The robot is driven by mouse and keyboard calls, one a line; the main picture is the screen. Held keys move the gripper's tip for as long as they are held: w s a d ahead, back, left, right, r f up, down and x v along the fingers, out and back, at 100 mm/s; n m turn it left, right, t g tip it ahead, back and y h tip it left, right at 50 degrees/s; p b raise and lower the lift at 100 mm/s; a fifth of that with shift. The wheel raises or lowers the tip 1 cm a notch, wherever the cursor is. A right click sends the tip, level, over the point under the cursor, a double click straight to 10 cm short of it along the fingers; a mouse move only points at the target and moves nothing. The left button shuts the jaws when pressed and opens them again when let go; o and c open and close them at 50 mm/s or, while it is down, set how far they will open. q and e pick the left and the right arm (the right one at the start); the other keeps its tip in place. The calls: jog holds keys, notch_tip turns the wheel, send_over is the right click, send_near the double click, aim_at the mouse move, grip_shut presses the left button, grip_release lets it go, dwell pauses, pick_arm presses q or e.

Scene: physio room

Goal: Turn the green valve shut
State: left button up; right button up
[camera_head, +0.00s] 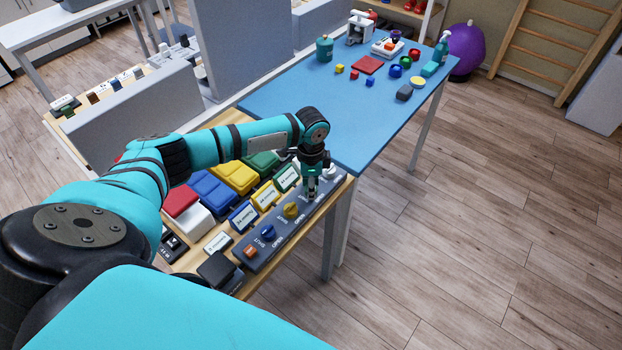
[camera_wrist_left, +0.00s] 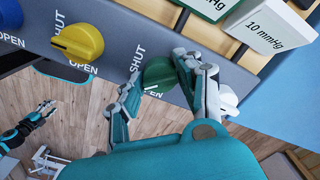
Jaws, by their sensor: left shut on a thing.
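The green valve (camera_wrist_left: 158,74) is a round knob on a grey panel (camera_wrist_left: 222,62), beside the printed word SHUT in the left wrist view. My left gripper (camera_wrist_left: 160,80) is closed on it, one finger on each side. In the head view my left gripper (camera_head: 311,189) points down at the panel's far right part and hides the green valve. My right gripper (camera_wrist_left: 42,113) shows small, over the floor at the left of the left wrist view, away from the panel; its finger opening is too small to tell.
A yellow knob (camera_head: 291,210), a blue knob (camera_head: 268,231) and an orange knob (camera_head: 250,251) line the same panel. A white knob (camera_wrist_left: 228,98) sits close beside the gripper. Coloured labelled blocks stand behind. A blue table (camera_head: 300,100) adjoins; the floor at right is clear.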

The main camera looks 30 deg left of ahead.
pick_arm(q)
jog(key=m+p, duration=0.1)
jog(key=m, duration=0.2)
jog(key=shift+r+m, duration=0.15)
jog(key=shift+m, duration=0.25)
jog(key=m, duration=0.4)
jog(key=shift+w+p, duration=0.1)
jog(key=shift+p, duration=0.2)
jog(key=shift+m, duration=0.3)
jog(key=o, duration=1.2)
jog(key=shift+c, duration=0.2)
notch_tip(320, 180, up, 12)
